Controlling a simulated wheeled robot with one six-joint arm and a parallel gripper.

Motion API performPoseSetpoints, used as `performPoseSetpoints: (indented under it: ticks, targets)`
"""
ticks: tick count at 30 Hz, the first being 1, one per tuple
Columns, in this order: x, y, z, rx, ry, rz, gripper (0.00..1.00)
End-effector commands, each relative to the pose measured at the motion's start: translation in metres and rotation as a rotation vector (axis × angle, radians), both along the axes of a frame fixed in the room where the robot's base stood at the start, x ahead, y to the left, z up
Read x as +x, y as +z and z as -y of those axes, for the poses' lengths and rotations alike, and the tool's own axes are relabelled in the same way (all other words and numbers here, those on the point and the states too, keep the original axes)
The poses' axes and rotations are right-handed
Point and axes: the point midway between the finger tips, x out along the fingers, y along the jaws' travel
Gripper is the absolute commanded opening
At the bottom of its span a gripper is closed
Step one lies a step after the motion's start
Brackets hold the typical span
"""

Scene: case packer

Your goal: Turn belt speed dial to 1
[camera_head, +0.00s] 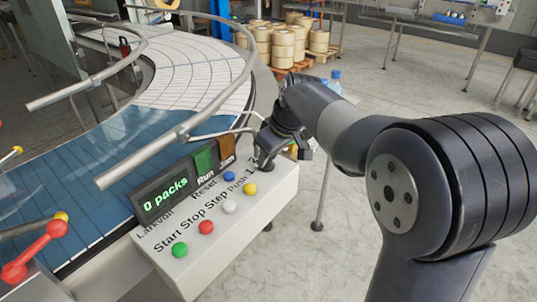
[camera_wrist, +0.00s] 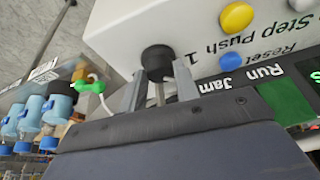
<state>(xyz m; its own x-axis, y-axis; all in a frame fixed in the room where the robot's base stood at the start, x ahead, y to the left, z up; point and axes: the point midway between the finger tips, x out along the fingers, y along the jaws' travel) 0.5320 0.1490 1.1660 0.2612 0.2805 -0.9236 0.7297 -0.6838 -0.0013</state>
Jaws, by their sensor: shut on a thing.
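The belt speed dial is a small black knob at the far right end of the white control box; it shows in the head view (camera_head: 265,164) and, larger, in the wrist view (camera_wrist: 157,58). My gripper (camera_head: 274,148) is at the dial, with its two grey fingers on either side of the knob in the wrist view (camera_wrist: 158,84). It is shut on the dial. A printed "1" is beside the knob. The dial's pointer, if any, and its other marks are hidden or too small to read.
The control box (camera_head: 233,232) carries green, red, white, yellow and blue buttons close to the dial. A display (camera_head: 163,195) reads "0 packs", beside Run and Jam panels. A metal guide rail (camera_head: 180,131) and conveyor lie left. Blue-capped bottles (camera_wrist: 60,105) stand beyond the box.

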Motion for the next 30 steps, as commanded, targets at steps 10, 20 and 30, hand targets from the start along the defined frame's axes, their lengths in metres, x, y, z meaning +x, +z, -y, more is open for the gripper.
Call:
performPoseSetpoints:
  ticks: [10,20,30]
  targets:
    - [0.0028,0.0002,0.0016,0.000,0.245,0.002,0.07]
    - [0.0033,0.0004,0.0018,-0.001,0.354,0.002,0.07]
    - [0.0032,0.0002,0.0017,-0.001,0.370,0.002,0.07]
